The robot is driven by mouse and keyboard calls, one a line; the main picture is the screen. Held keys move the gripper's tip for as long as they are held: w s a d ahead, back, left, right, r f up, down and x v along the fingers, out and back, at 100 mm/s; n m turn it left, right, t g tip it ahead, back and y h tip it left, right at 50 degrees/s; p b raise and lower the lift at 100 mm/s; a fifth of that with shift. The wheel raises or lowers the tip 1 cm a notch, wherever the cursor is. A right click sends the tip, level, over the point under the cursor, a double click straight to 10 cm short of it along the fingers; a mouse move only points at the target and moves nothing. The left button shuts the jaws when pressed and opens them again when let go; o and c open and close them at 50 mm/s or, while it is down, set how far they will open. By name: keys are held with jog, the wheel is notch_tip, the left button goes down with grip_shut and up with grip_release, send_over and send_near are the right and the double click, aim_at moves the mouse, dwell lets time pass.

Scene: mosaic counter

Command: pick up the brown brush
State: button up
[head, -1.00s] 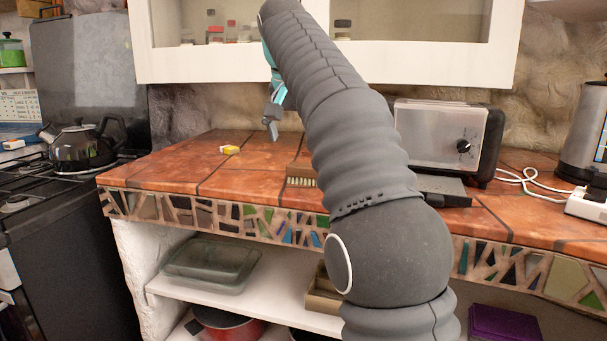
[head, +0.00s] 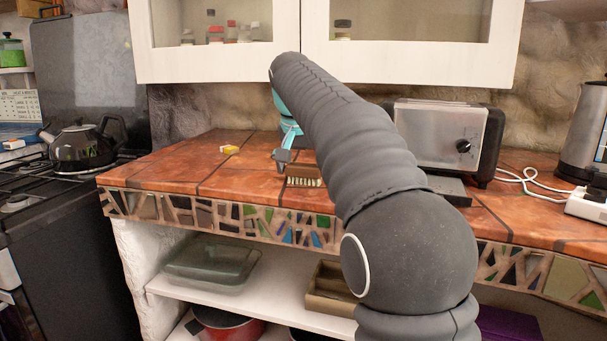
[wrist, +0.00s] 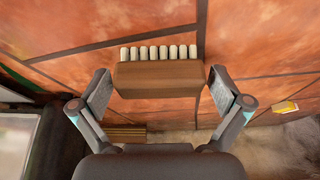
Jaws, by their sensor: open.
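The brown brush (head: 303,172) lies on the tiled counter, left of my arm in the head view, with its pale bristles facing the counter's front edge. In the wrist view the brush (wrist: 160,79) is a brown block with a row of pale bristle tufts along its upper side. My gripper (wrist: 165,88) is open, with one finger to each side of the brush in that view. I cannot tell how far above the counter the fingertips are. In the head view my gripper (head: 281,160) shows just behind and left of the brush, partly hidden by my arm.
A small yellow box (head: 230,149) lies on the counter to the left of the brush. A toaster (head: 447,140) stands to the right behind my arm. A wall cabinet (head: 400,62) hangs above. The counter's left part (head: 170,172) is clear.

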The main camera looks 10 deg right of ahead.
aim_at(304, 164)
jog(key=c, duration=1)
jog(key=shift+r, duration=0.15)
jog(key=shift+r, duration=0.45)
notch_tip(304, 164, up, 3)
jog(key=s+d+r, duration=0.6)
jog(key=d+r, duration=0.1)
jog(key=d, duration=0.3)
